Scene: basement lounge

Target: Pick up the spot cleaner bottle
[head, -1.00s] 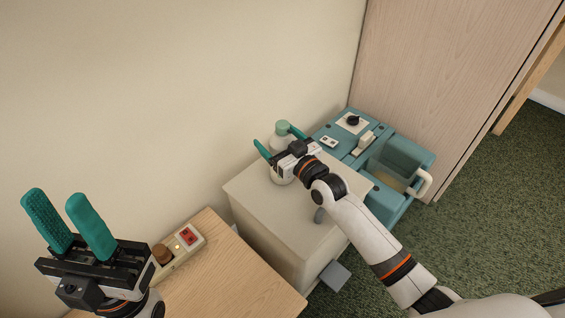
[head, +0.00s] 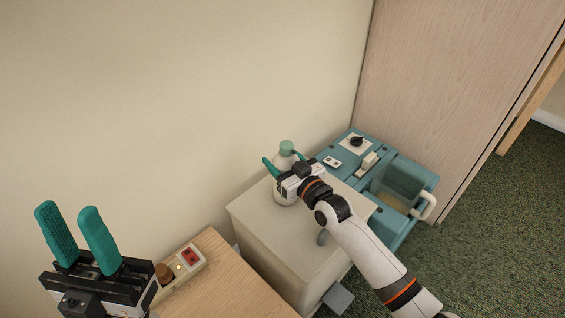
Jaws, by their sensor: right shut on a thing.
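The spot cleaner bottle (head: 285,159) is white with a teal-green cap and stands upright over the far part of a beige cabinet top. My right gripper (head: 284,163) is shut on the bottle, with its teal fingers on either side. The gripper body hides part of the bottle's middle; I cannot tell whether its base touches the cabinet top. My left gripper (head: 78,236) is at the lower left, fingers pointing up and apart, open and empty.
The beige cabinet (head: 262,223) has a clear top around the bottle. A teal machine (head: 400,185) with a white handle stands behind it to the right. A wooden table (head: 225,285) at the front holds a switch box (head: 188,260). A wall and wooden panel close off the back.

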